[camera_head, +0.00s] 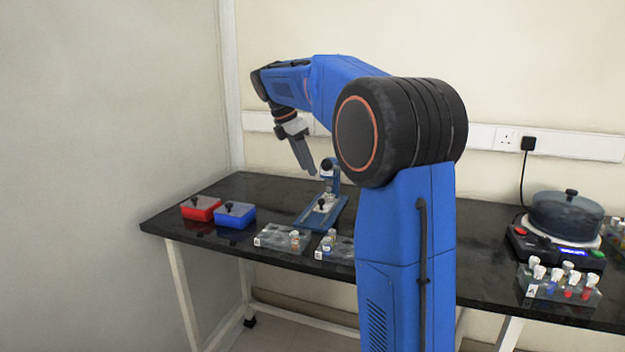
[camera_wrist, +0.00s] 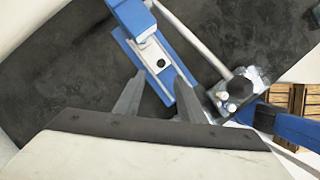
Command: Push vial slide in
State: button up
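The vial slide device (camera_head: 322,210) is a blue stand with a flat blue base on the black table, left of my arm's column in the head view. It also shows at the top of the wrist view (camera_wrist: 158,62), with a pale slide plate and a dark round knob (camera_wrist: 161,63) on its base. My gripper (camera_head: 309,170) points down just above and to the left of the stand. In the wrist view my gripper (camera_wrist: 158,76) has its fingers apart, with nothing between them, over the base's near end. I cannot tell whether they touch it.
A red box (camera_head: 201,208) and a blue box (camera_head: 235,215) stand at the left. Clear racks with vials (camera_head: 284,240) stand at the front edge. A round machine (camera_head: 566,220) and another vial rack (camera_head: 558,285) are at the right. Free table lies behind the boxes.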

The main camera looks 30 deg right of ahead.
jog(key=shift+v, duration=2.75)
jog(key=s+a+f+m+t+y, duration=0.15)
jog(key=s+a+f+m, duration=0.3)
jog(key=s, duration=0.55)
jog(key=s+a+f+m+t+y, duration=0.15)
jog(key=s+a+f+m, duration=0.3)
jog(key=s, duration=0.55)
jog(key=s+a+f+m+t, duration=0.1)
jog(key=s+a+f+m, duration=0.2)
jog(key=s+f, duration=0.5)
jog(key=s+a+f+m+t+y, duration=0.1)
jog(key=s+a+f+m, duration=0.2)
jog(key=s+f, duration=0.5)
jog(key=shift+s+a+f+m+y, duration=0.3)
jog(key=shift+s+a+f+m, duration=0.1)
jog(key=shift+f+m, duration=0.4)
